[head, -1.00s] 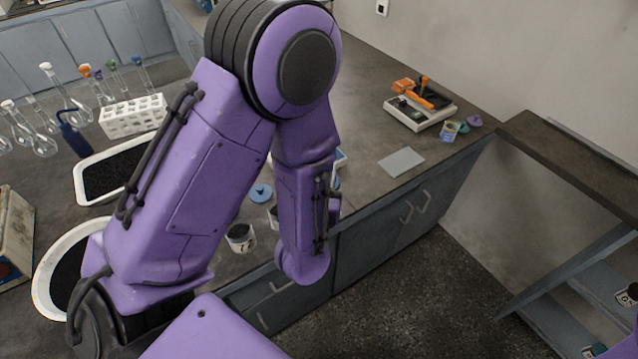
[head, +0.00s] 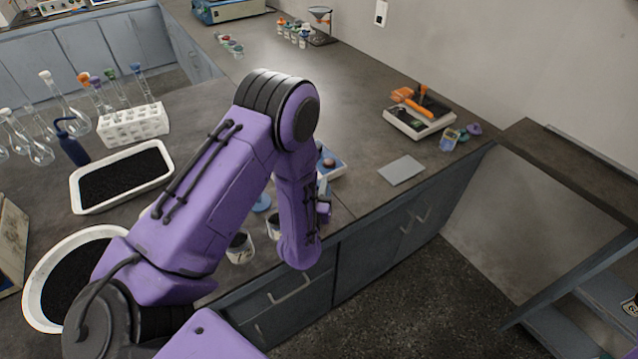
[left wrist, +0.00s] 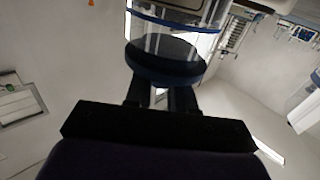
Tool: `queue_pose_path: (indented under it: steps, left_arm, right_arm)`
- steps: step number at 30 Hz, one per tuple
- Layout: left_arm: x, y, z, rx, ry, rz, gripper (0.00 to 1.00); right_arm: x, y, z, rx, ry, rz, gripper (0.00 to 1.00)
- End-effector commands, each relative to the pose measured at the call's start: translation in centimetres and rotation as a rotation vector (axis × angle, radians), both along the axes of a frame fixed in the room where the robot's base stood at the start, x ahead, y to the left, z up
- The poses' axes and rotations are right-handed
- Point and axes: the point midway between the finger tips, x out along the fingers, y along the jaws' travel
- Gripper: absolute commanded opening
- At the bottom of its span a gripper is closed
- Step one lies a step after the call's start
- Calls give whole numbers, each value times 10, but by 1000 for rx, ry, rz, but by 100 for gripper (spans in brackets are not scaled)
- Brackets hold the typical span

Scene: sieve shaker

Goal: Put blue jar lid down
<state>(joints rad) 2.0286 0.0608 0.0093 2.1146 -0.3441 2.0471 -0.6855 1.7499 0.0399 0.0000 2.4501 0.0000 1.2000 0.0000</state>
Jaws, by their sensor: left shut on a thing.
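My left gripper (left wrist: 162,92) is shut on a dark, round disc with a blue rim, the blue jar lid (left wrist: 165,62), in the left wrist view. A clear piece with a blue edge (left wrist: 175,18) shows just beyond it; I cannot tell whether they touch. In the head view my left forearm hangs over the counter's front edge, and the fingers and held lid cannot be made out. Another blue disc (head: 262,202) lies on the counter (head: 345,130) beside the forearm. A labelled jar (head: 240,248) and a second jar (head: 273,226) stand near it. My right gripper is out of view.
A blue-and-white tray (head: 331,164) sits behind my forearm. A black-filled tray (head: 122,178), round basin (head: 35,285) and flask rack (head: 133,122) stand left. The middle counter is clear.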

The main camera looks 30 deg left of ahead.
Motion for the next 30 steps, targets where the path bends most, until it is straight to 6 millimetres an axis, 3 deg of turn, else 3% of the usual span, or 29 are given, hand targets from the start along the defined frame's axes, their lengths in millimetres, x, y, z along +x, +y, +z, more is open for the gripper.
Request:
queue_pose_path:
  steps: [16, 17, 18, 26, 30]
  left_arm:
    - [0, 0, -12, 1, -1, 0, 0]
    - [0, 0, -10, 0, 0, 0, 34]
    - [0, 0, -10, 0, 0, 0, 47]
    - [0, 0, -10, 0, 0, 1, 49]
    - [0, 0, 4, -1, -2, 1, 49]
  right_arm:
    - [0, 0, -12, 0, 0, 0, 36]
    - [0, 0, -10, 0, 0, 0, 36]
    - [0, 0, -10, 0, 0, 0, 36]
    - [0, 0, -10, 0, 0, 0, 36]
    - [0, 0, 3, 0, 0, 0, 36]
